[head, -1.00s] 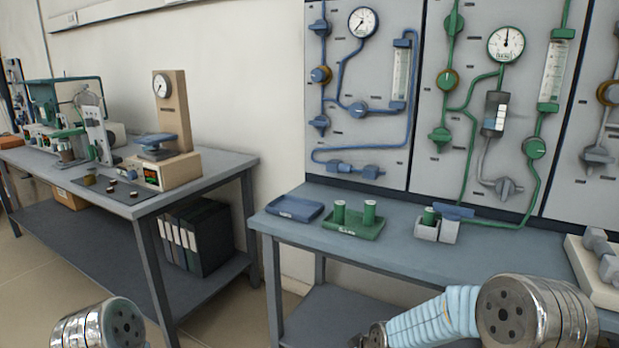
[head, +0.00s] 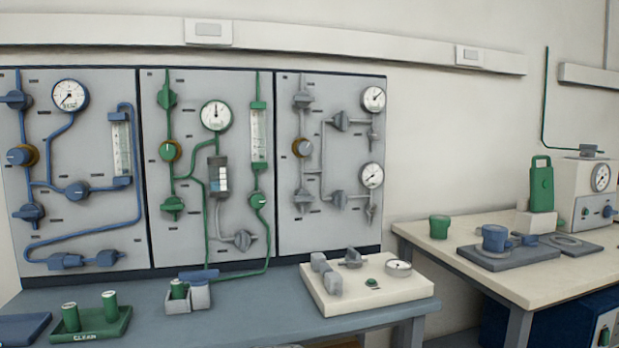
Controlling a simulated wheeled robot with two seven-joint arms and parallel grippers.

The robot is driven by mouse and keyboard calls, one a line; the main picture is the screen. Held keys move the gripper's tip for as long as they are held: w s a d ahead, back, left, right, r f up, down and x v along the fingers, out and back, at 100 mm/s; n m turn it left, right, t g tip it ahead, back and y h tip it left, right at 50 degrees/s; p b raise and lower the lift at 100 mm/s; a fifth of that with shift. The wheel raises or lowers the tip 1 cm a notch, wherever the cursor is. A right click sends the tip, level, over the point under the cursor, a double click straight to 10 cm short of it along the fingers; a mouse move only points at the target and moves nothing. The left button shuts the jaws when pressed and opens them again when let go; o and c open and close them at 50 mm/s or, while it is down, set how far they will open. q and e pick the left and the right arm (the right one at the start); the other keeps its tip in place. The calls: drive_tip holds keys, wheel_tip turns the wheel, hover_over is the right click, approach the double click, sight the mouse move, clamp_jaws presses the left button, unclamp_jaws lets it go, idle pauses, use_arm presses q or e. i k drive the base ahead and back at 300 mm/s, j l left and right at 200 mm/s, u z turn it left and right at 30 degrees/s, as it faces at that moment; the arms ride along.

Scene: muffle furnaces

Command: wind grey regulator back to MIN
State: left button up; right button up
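The grey panel (head: 345,225) is the right one of three panels on the wall behind the bench. The knob's pointer and any MIN mark are too small to read. Two round gauges, an upper one (head: 374,98) and a lower one (head: 372,175), are on the panel's right side. Several grey valve handles, such as one at the lower left (head: 303,196), are on the same pipes. Neither of my grippers is in view.
A cream block with fittings (head: 390,295) stands on the bench (head: 250,325) below the grey panel. A green tray (head: 105,330) and a grey holder (head: 200,298) stand left of it. A second table (head: 450,255) is at the right.

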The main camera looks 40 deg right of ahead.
sight(304, 148)
drive_tip(key=z, duration=1.65)
drive_tip(key=l, duration=0.25)
drive_tip(key=i+z, duration=0.05)
